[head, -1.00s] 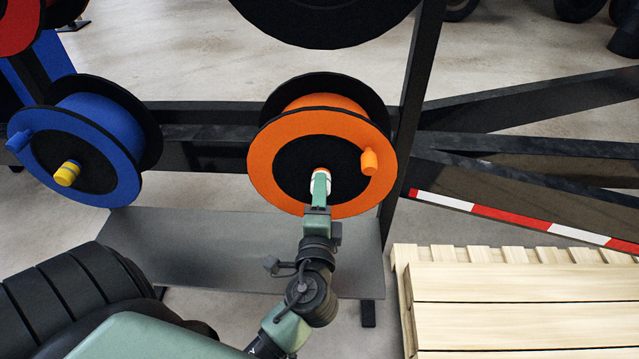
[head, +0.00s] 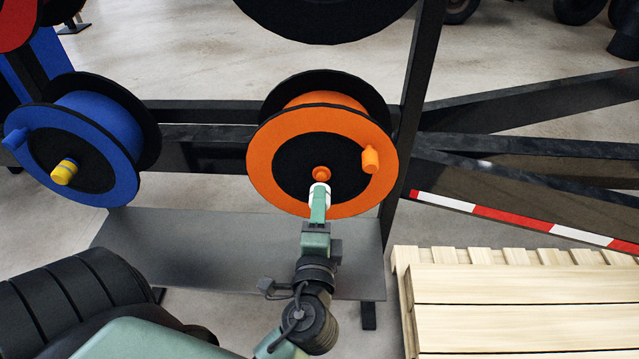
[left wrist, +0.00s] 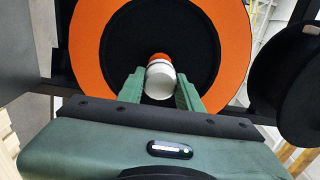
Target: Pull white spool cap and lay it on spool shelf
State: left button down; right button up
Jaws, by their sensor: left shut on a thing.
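The white spool cap (head: 327,196) is in my left gripper (head: 319,198), whose green fingers are shut on it. It shows just below the orange spool's hub stub (head: 321,173) in the head view, with the stub's end now bare. In the left wrist view the white cap (left wrist: 158,82) sits between the fingers (left wrist: 160,92) and overlaps the orange stub, so the gap is hard to judge there. The orange spool (head: 268,178) hangs upright on the rack. The spool shelf (head: 230,245), a flat grey plate, lies below the spools and looks bare. My right gripper is not in view.
A blue spool (head: 125,180) with a yellow cap (head: 64,172) hangs at left. A black rack post (head: 408,110) stands right of the orange spool. A wooden pallet (head: 520,290) is at lower right. An orange handle (head: 371,160) sticks out from the orange spool.

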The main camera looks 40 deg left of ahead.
pick_arm(q)
jog(key=shift+b+v, duration=0.4)
jog(key=shift+v, duration=0.55)
jog(key=a+f+g+h, duration=0.1)
jog(key=a+f, duration=0.3)
jog(key=f, duration=0.6)
jog(key=a+f+g+h+p, duration=0.1)
jog(key=a+f+g, duration=0.2)
jog(key=f, duration=0.8)
jog(key=w+a+f+g+h, duration=0.1)
jog(key=a+f, duration=0.5)
jog(key=f, duration=0.5)
jog(key=shift+a+f+g, duration=0.15)
jog(key=shift+a+g, duration=0.05)
jog(key=shift+g, duration=0.2)
jog(key=shift+s+a+f, duration=0.1)
jog(key=shift+s+f, duration=0.05)
jog(key=shift+f, duration=0.1)
jog(key=shift+f+b, duration=1.3)
jog(key=shift+f, duration=0.15)
